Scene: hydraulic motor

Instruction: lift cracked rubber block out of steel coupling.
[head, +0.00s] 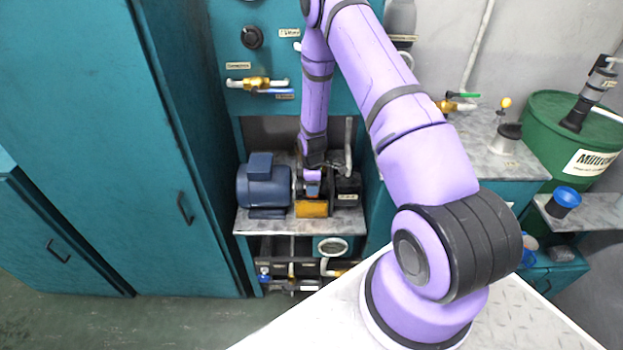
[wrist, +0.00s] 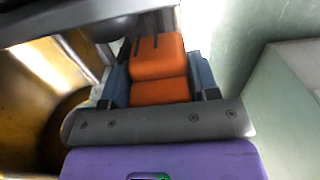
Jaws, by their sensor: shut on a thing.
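My gripper (head: 313,178) reaches down between the blue motor (head: 264,186) and the dark pump block (head: 347,188), just above the yellow guard (head: 311,209). In the wrist view my gripper (wrist: 161,78) has its two blue-grey fingers on either side of an orange rubber block. This cracked rubber block (wrist: 158,60) shows dark crack lines on its upper part and sits snugly between the fingers. The steel coupling cannot be made out clearly; a dark rounded part (wrist: 112,28) shows beside the block. Whether the block still touches the coupling cannot be told.
The yellow guard's curved inside (wrist: 30,95) is close on the left in the wrist view. A teal cabinet (head: 110,150) stands left of the pump bench (head: 270,226). A green drum (head: 575,125) and a blue-topped cup (head: 563,201) are at the right.

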